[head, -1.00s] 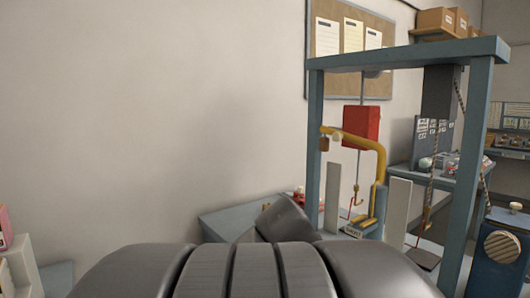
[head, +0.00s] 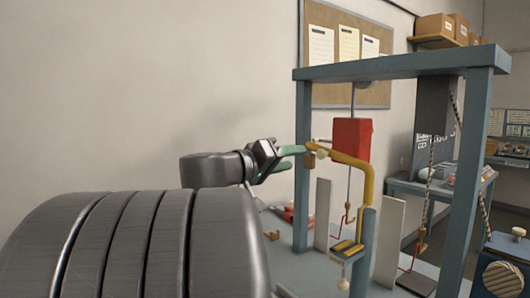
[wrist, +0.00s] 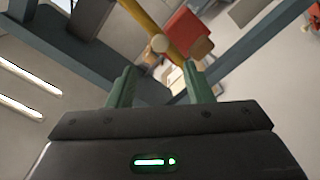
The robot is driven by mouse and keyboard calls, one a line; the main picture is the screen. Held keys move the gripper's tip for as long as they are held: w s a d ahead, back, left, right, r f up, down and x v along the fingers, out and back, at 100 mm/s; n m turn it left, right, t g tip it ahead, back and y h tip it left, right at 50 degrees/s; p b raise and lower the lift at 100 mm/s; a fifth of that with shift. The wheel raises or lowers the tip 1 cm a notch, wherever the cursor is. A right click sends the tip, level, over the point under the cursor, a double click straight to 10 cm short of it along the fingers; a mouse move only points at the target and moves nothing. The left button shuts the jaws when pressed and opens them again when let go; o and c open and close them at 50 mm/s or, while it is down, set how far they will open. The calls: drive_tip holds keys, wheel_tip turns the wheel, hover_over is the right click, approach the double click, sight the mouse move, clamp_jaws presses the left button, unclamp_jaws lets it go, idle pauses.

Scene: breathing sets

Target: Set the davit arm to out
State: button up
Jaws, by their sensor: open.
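The davit arm (head: 350,163) is a yellow bent bar on a post inside a blue-grey frame. Its upper part reaches left toward the frame's left post. A cream knob (head: 321,155) sits near its left end, with a small wooden block (head: 310,160) beside it. My gripper (head: 298,150) has green fingers and is just left of that end; whether it touches cannot be told. In the wrist view, my fingers (wrist: 160,88) are apart with nothing gripped. The yellow bar (wrist: 145,20) and the cream knob (wrist: 159,43) lie ahead of the gap between them.
The blue-grey frame (head: 400,68) stands around the davit, its left post close to my gripper. A red block (head: 351,138) hangs inside. White upright panels (head: 389,240) flank the davit. Open space lies left, before the bare wall (head: 150,80).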

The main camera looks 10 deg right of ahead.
sight(319, 155)
drive_tip(key=p+x, duration=0.2)
drive_tip(key=x, duration=0.9)
drive_tip(key=shift+d, duration=0.1)
clamp_jaws()
